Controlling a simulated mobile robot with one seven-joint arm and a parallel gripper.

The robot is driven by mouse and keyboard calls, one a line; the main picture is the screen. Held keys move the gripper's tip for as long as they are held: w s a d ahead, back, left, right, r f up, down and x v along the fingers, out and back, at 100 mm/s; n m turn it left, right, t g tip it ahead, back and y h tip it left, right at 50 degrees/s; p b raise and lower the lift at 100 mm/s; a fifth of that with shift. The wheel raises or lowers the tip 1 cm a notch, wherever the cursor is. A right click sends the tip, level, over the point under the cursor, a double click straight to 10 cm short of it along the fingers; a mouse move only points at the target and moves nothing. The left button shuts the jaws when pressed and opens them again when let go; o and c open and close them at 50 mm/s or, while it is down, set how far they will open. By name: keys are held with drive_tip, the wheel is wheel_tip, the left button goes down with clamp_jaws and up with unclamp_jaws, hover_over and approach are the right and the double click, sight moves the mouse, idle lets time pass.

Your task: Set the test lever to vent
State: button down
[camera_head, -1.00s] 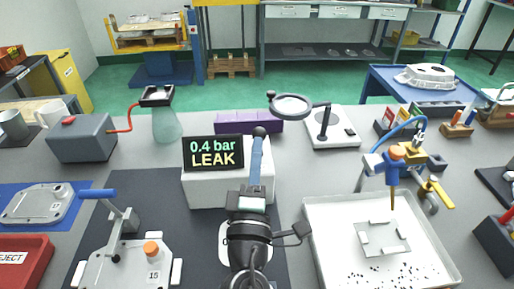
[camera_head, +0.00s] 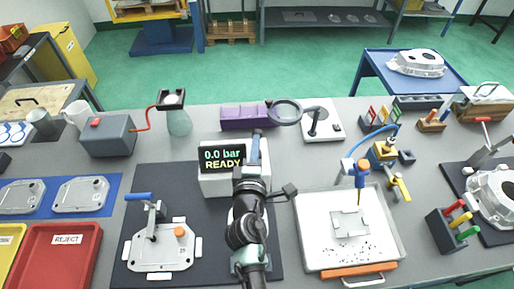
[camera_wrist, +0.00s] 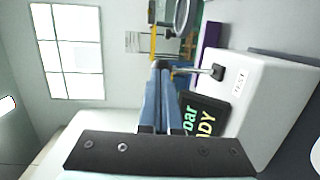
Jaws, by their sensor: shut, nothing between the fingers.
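In the wrist view, the test lever (camera_wrist: 195,71) is a dark rod coming from a black pivot on the unit's white face, beside a "TEST" label (camera_wrist: 239,83). My gripper (camera_wrist: 160,68) has its blue fingers shut and empty, with the tips close to the lever's free end; I cannot tell whether they touch. In the head view my gripper (camera_head: 256,134) is at the unit's right side and hides most of the lever. No vent marking is readable.
A clamp fixture with a casting (camera_head: 160,248) is left of my arm. A white tray (camera_head: 302,232) with a blue-orange tool is to the right. A magnifier (camera_head: 285,112) and purple box (camera_head: 240,117) stand behind the unit.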

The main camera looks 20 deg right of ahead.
drive_tip(key=shift+g, duration=0.5)
drive_tip(key=shift+w+d+r+p, duration=0.2)
drive_tip(key=shift+w+p, duration=0.35)
drive_tip(key=shift+w, duration=0.25)
drive_tip(key=shift+w+d+r+p, duration=0.1)
drive_tip(key=shift+w+d+p, duration=0.15)
drive_tip(key=shift+w+p, duration=0.4)
drive_tip(key=shift+w+d+r+p, duration=0.15)
drive_tip(key=shift+w+p, duration=0.25)
drive_tip(key=shift+w, duration=0.5)
drive_tip(key=shift+w+d+r, duration=0.1)
drive_tip(key=shift+w+r, duration=0.1)
drive_tip(key=shift+r, duration=0.1)
drive_tip(key=shift+r, duration=0.1)
